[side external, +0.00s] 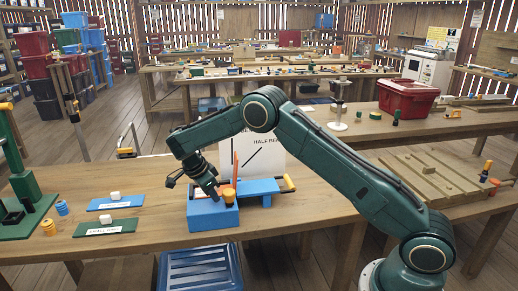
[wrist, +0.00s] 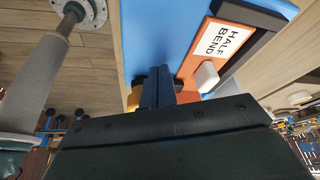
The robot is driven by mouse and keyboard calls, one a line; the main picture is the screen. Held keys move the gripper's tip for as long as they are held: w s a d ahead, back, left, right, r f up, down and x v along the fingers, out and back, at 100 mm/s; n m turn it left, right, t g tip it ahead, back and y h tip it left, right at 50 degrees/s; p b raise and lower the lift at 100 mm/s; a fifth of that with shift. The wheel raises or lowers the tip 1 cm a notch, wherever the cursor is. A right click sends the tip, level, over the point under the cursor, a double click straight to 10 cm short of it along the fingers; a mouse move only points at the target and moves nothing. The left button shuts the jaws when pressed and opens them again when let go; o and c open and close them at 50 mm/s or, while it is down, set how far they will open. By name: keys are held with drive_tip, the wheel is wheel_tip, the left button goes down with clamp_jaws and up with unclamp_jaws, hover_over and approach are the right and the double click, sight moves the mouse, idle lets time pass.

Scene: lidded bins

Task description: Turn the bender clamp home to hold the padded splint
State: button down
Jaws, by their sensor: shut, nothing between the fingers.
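The blue bender (side external: 213,217) stands on the near wooden table, with a blue arm (side external: 262,187) reaching right to a black-and-yellow end. An orange knob-like part (side external: 229,196), perhaps the clamp, is on the bender, and a thin orange upright strip (side external: 236,165) rises behind it. My gripper (side external: 216,196) points down at the bender's top, just left of the orange part; contact cannot be told. In the wrist view its shut, empty fingers (wrist: 160,85) are beside a yellow-orange piece (wrist: 135,92). An orange plate labelled HALF BEND (wrist: 210,42) and a white pad (wrist: 207,76) lie nearby. I cannot identify the splint surely.
A white sign (side external: 265,150) stands behind the bender. A blue board (side external: 103,206) and a green board (side external: 85,229) with white pieces lie left, near yellow and blue spools. A green stand (side external: 25,190) is at far left. A red bin (side external: 407,98) is on another table.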

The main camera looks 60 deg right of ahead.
drive_tip(key=n, duration=0.1)
drive_tip(key=a+n+t, duration=0.1)
drive_tip(key=n, duration=0.1)
drive_tip(key=shift+s, duration=0.4)
drive_tip(key=n, duration=0.2)
drive_tip(key=s+a+n+t, duration=0.1)
drive_tip(key=shift+s+n+t, duration=0.15)
drive_tip(key=shift+n+t, duration=0.15)
drive_tip(key=shift+n, duration=0.1)
drive_tip(key=n, duration=0.1)
drive_tip(key=s+n+t, duration=0.1)
drive_tip(key=n, duration=0.1)
drive_tip(key=shift+s+a, duration=0.15)
drive_tip(key=shift+a, duration=0.15)
drive_tip(key=n, duration=0.1)
drive_tip(key=s+n+t+y, duration=0.1)
drive_tip(key=n, duration=0.1)
drive_tip(key=shift+s, duration=0.2)
drive_tip(key=s+a+r, duration=0.5)
drive_tip(key=a+r, duration=0.1)
drive_tip(key=r, duration=0.4)
drive_tip(key=s+d+r+n+t+y, duration=0.1)
drive_tip(key=s+d+r+n+y, duration=0.1)
drive_tip(key=s+r, duration=0.8)
drive_tip(key=shift+s+d+r+n, duration=0.25)
drive_tip(key=shift+s+d+n, duration=0.3)
drive_tip(key=shift+s+n, duration=0.45)
